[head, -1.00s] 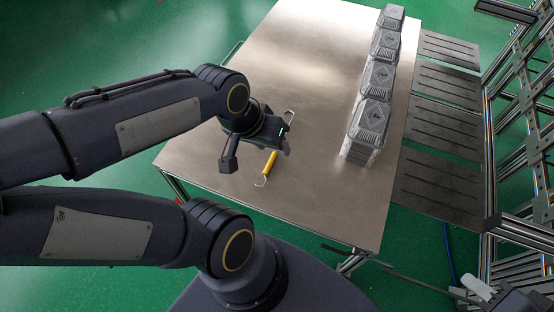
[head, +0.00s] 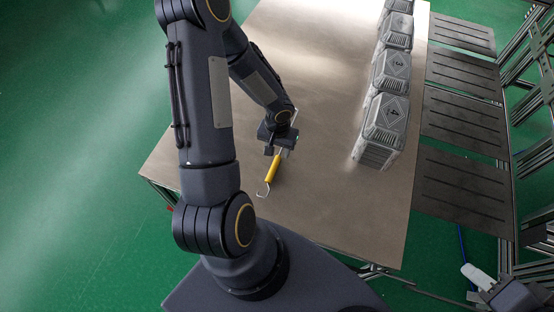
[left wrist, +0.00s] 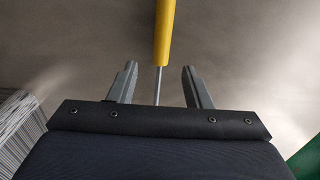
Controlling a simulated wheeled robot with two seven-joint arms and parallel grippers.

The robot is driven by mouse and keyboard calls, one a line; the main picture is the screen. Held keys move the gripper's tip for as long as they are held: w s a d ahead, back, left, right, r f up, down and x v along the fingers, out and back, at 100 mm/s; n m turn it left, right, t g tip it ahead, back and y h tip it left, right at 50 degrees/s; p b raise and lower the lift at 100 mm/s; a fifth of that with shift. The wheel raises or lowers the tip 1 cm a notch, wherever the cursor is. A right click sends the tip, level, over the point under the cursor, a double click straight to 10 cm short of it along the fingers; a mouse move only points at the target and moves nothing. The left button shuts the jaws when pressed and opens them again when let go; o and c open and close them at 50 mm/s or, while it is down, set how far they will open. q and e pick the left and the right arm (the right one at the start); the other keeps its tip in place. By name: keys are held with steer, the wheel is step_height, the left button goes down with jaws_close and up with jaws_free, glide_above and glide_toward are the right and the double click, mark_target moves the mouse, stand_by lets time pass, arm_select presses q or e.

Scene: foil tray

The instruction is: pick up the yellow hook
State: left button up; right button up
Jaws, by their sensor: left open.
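The yellow hook (head: 272,169) lies on the metal tabletop near its front left part. It has a yellow handle and a bent metal hook end toward the table's front edge. My left gripper (head: 279,149) is over its far end and partly hides it. In the left wrist view the open fingers of my left gripper (left wrist: 160,85) stand on either side of the thin metal shaft, with space at both sides. The yellow handle (left wrist: 165,33) is beyond the fingertips. I cannot tell the fingers' height over the shaft.
The steel table (head: 330,205) is bare around the hook. Several grey ribbed containers (head: 386,122) stand in a row on its right side. Dark slotted plates (head: 463,120) lie beyond the right edge, beside a metal frame (head: 535,160). Green floor surrounds the table.

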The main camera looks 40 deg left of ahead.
mark_target(277, 158)
arm_select(q)
step_height(277, 158, down, 5)
steer(key=shift+r+b, duration=0.15)
steer(key=shift+b, duration=0.2)
jaws_close()
